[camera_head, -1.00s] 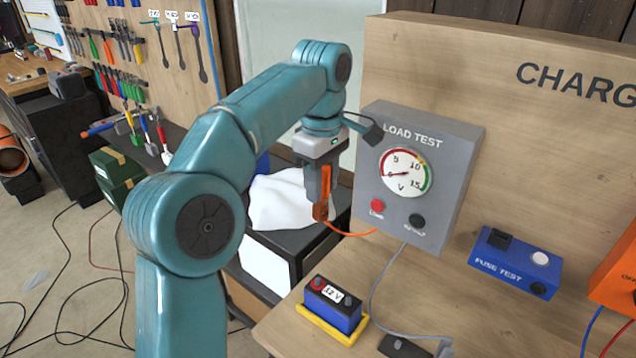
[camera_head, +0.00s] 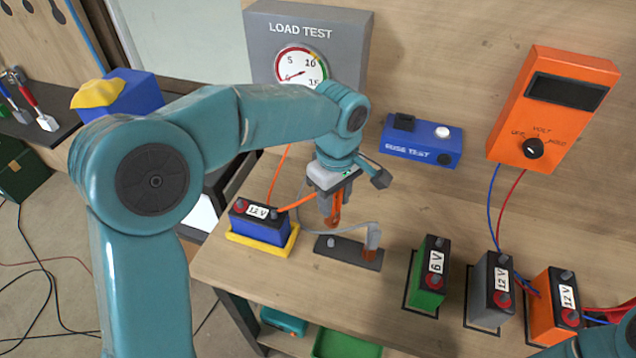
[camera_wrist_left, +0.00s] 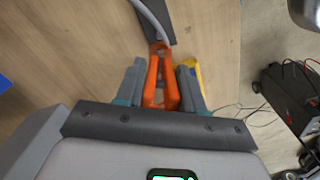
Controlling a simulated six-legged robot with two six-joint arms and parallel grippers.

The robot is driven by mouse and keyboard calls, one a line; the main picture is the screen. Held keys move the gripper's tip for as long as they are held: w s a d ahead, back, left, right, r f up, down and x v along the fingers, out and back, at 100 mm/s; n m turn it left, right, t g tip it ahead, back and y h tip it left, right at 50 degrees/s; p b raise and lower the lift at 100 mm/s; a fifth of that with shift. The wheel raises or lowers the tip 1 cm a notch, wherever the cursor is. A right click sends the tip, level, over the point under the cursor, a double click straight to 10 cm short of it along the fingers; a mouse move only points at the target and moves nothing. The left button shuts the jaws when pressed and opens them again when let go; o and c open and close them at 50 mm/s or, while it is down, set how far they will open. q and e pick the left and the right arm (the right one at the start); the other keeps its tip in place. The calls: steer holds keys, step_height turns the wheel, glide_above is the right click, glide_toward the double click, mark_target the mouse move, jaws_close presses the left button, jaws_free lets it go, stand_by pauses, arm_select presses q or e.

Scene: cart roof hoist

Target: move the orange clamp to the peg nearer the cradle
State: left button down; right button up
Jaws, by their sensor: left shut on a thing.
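The orange clamp (camera_head: 334,212) is held in my left gripper (camera_head: 328,208), above the peg base (camera_head: 350,253) near its left end. In the left wrist view the clamp (camera_wrist_left: 160,82) lies between the two grey fingers (camera_wrist_left: 160,88), its tip close to the dark base (camera_wrist_left: 156,28). Whether the clamp touches the left peg (camera_head: 331,242) is hard to tell. The yellow cradle (camera_head: 262,248), left of the base, holds a blue 12 V battery (camera_head: 260,226). My right gripper is not in view.
Green (camera_head: 430,278), grey (camera_head: 488,288) and orange (camera_head: 553,303) batteries stand on the right of the bench. The load tester (camera_head: 345,45), blue fuse tester (camera_head: 421,141) and orange voltmeter (camera_head: 545,110) are on the back panel. Orange cable runs from the clamp past the blue battery.

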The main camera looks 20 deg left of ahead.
mark_target(333, 215)
arm_select(q)
steer(key=shift+a, duration=0.1)
steer(key=shift+f, duration=0.2)
steer(key=shift+f+b, duration=2.25)
steer(key=shift+f, duration=0.45)
steer(key=shift+f+b, duration=1.35)
steer(key=shift+f, duration=0.35)
steer(key=c, duration=0.6)
jaws_free()
steer(key=shift+r, duration=0.1)
step_height(333, 215, up, 16)
steer(key=shift+r+p, duration=0.15)
steer(key=shift+p, duration=0.75)
